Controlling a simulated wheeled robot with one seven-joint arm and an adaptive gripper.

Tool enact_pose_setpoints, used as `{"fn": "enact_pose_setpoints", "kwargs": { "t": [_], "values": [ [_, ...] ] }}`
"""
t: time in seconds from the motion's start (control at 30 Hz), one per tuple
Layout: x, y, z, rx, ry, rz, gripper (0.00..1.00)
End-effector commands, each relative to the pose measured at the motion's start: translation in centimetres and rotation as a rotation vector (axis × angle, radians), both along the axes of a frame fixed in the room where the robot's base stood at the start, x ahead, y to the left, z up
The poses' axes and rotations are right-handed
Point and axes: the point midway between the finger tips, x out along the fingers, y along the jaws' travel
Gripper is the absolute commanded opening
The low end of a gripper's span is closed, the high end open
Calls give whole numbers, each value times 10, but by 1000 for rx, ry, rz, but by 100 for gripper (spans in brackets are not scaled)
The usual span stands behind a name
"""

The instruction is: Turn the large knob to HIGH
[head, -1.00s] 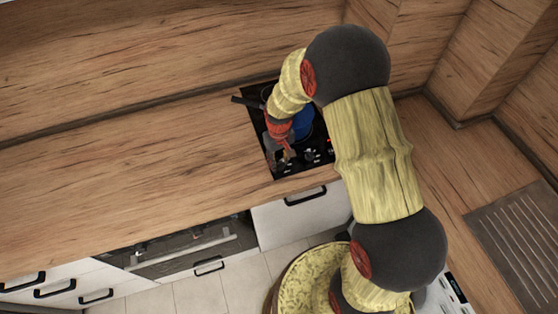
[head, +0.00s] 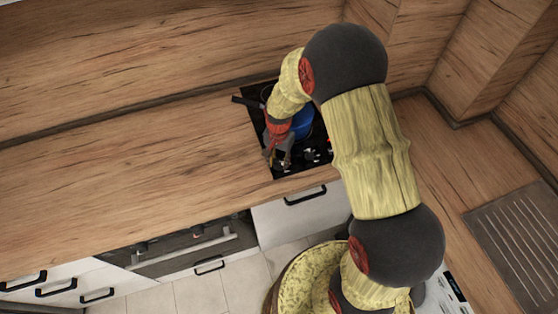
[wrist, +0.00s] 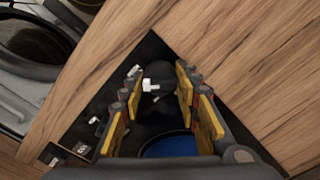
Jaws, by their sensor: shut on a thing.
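The large knob (wrist: 158,72) is dark and round with a white mark on its side. In the wrist view it sits near the corner of the black hob (head: 262,148), between my fingertips. My gripper (head: 277,163) is shut on it, with a yellow-padded finger on each side. In the head view my gripper is over the front left of the hob and covers the knob. I cannot read any HIGH label or tell the knob's setting.
A blue pan (head: 304,122) stands on the hob behind my gripper, its dark handle (head: 246,101) reaching left. It also shows in the wrist view (wrist: 168,147). Smaller knobs (head: 311,157) lie to the right. The wooden worktop (head: 170,160) to the left is clear.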

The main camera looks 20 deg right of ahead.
Motion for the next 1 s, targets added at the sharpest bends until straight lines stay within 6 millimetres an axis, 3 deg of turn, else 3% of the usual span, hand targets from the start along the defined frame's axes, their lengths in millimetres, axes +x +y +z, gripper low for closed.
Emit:
{"fn": "enact_pose_setpoints", "kwargs": {
  "t": [0.43,1.0],
  "values": [
    [0,0,0,0,-1,-254,7],
    [1,0,0,1,-2,-303,7]
  ]
}}
